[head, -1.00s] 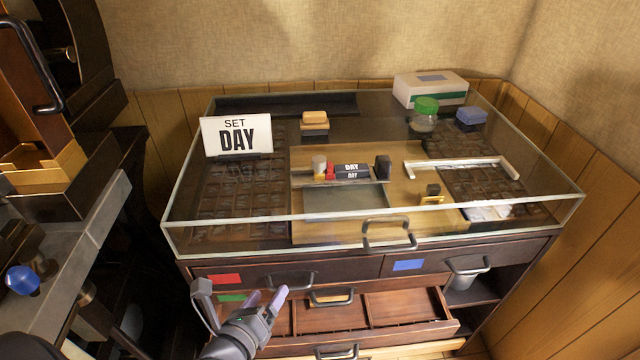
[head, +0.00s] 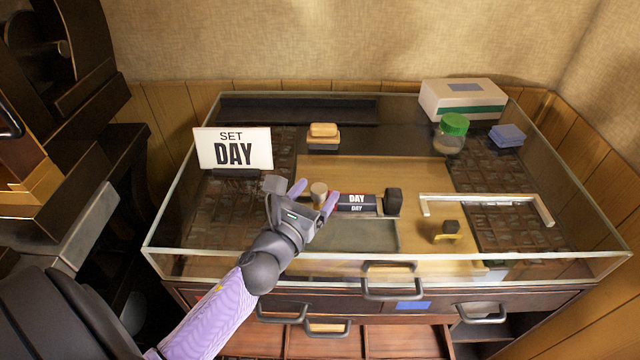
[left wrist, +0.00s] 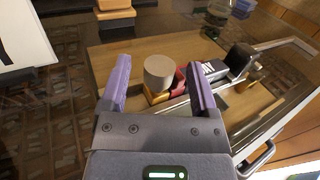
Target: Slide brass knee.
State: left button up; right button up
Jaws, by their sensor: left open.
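The composing stick (head: 350,216) lies on the wooden board in the glass-walled case, with dark DAY type (head: 357,201) in it. At its left end is the brass knee (left wrist: 152,96), mostly hidden, with a pale round knob (left wrist: 159,70) on top. The knob also shows in the head view (head: 318,190). A red piece (left wrist: 180,80) sits between knee and type. My left gripper (head: 314,196) is open, its purple fingers on either side of the knob. I cannot tell whether they touch it. My right gripper is not in view.
The glass rim (head: 400,268) runs along the front, under my left arm. A SET DAY sign (head: 233,149) stands at left. A black block (head: 394,201) is at the stick's right end. A white bracket (head: 487,198) and a green-lidded jar (head: 452,134) are further right.

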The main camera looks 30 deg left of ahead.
pick_arm(q)
jog(key=shift+w, duration=0.9)
grip_shut()
dwell(0.8)
